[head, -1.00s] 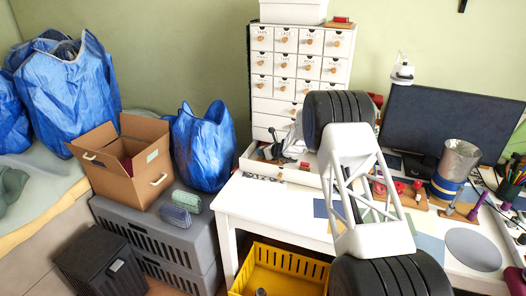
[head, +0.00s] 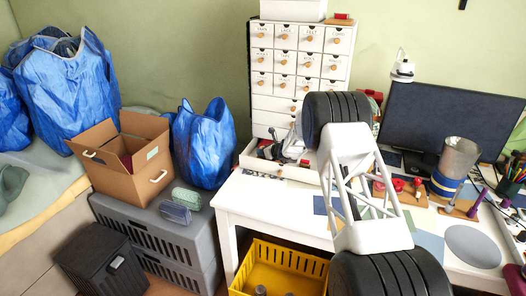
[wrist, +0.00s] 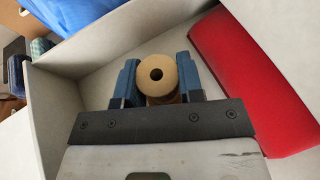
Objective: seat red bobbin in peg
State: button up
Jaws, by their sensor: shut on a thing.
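In the wrist view my gripper (wrist: 157,84) has its two blue fingers shut on a tan cylinder (wrist: 157,72) with a dark round hole in its end. Its side is mostly hidden, so I cannot tell whether it is the bobbin. Below it is a pale open drawer (wrist: 58,125). A large red piece (wrist: 235,75) lies to the right of the fingers. In the head view the open drawer (head: 262,166) juts from the white cabinet, and my arm partly covers that area. Small red pieces (head: 417,183) stand on the desk behind my arm; I cannot make out a peg.
The white desk (head: 260,205) holds a monitor (head: 450,120), a metal canister (head: 458,160) and a grey disc (head: 472,248). The drawer cabinet (head: 285,95) stands at the back. A yellow crate (head: 275,270) is below the desk. Boxes and blue bags (head: 205,145) fill the left.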

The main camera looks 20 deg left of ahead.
jog(key=shift+f, duration=0.3)
jog(key=o, duration=1)
jog(key=shift+d, duration=0.2)
jog(key=shift+v, duration=3.75)
jog(key=shift+s+r, duration=0.1)
jog(key=shift+r, duration=0.05)
